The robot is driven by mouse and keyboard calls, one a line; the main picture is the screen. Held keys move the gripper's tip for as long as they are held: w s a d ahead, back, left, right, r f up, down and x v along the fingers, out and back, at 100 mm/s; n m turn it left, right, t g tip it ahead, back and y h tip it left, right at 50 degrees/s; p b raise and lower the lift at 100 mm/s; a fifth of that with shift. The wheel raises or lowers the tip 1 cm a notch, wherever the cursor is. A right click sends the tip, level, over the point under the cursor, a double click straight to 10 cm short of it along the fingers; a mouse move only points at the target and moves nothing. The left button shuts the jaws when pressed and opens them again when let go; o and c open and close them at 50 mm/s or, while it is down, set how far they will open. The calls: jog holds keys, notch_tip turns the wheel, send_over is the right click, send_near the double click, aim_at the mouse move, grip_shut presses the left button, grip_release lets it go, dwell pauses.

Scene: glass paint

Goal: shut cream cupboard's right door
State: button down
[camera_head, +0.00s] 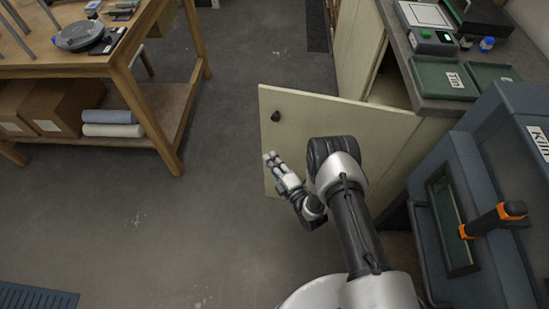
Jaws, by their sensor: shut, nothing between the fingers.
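The cream cupboard (358,45) stands under a dark worktop at the upper right. Its right door (325,115) stands wide open and sticks out to the left into the room. A dark round knob (275,116) sits near the door's free edge, at its top left. My gripper (270,158) is shut and empty, in front of the door's face and below the knob in the picture. I cannot tell whether it touches the door. My arm hides part of the door's lower right.
A blue-grey kiln (490,200) with an orange-ended handle (493,219) stands close on the right. Green trays (443,78) and a scale lie on the worktop (405,50). A wooden table (125,65) with boxes and towels below stands at left. Floor between is clear.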

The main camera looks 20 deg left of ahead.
aim_at(265, 137)
jog(key=shift+w+a+b, duration=0.6)
jog(key=shift+w+a, duration=0.25)
jog(key=shift+w, duration=0.6)
jog(key=shift+w+a+b, duration=0.6)
jog(key=shift+w+a, duration=0.3)
jog(key=shift+w, duration=0.5)
jog(key=shift+w+a+b, duration=0.6)
jog(key=shift+w+a, duration=0.25)
jog(key=shift+w, duration=0.6)
